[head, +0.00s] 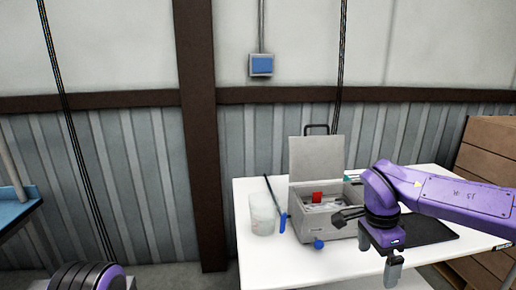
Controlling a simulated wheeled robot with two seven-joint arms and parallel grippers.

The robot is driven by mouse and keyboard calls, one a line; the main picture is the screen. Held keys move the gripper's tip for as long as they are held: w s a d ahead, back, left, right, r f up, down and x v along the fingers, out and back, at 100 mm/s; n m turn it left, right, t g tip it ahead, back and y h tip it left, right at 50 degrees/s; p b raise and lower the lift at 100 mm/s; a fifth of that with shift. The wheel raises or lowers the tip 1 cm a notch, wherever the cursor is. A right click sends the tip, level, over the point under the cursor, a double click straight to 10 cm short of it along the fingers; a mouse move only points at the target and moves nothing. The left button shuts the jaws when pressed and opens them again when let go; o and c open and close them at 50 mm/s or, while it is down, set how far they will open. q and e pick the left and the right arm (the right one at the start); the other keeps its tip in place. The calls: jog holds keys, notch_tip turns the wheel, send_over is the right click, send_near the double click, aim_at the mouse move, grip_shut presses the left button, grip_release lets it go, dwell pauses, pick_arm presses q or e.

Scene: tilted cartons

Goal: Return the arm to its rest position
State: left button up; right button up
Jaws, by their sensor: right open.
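My right arm (455,194), purple and black, comes in from the right edge and reaches over the right part of the white table. My right gripper (371,243) hangs at its end with its two fingers wide apart and nothing between them. One dark finger points left in front of the grey box (311,226), and the other, grey, points down by the table's front edge. My left gripper is not in view. A purple and black part at the bottom left is mine.
The white table (262,269) bears the grey box with its lid up and a red item (317,197) inside. A translucent cup (261,214), blue-ended tools and a dark mat (428,229) are on it. Stacked cartons (489,148) stand at right; a blue surface (14,208) at left.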

jog(key=s+d+f+n+t+h, duration=0.1)
jog(key=s+d+f+h, duration=0.1)
jog(key=f, duration=0.6)
jog(key=s+d+f+n+t+h, duration=0.1)
jog(key=f+h, duration=0.2)
jog(key=f, duration=0.5)
jog(key=s+d+f+n+t+h, duration=0.1)
jog(key=s+d+f+h, duration=0.1)
jog(key=f, duration=0.5)
jog(key=s+f+n+y, duration=0.1)
jog(key=s+f, duration=0.3)
jog(key=s, duration=0.4)
jog(key=s+f+n+y, duration=0.2)
jog(key=s+f, duration=0.3)
jog(key=s, duration=0.3)
jog(key=s+a+f+n+y, duration=0.1)
jog(key=s+f+n+y, duration=0.1)
jog(key=s+f+n, duration=0.2)
jog(key=s+f, duration=0.1)
jog(key=s, duration=0.2)
jog(key=shift+s, duration=0.4)
jog(key=shift+a, duration=0.1)
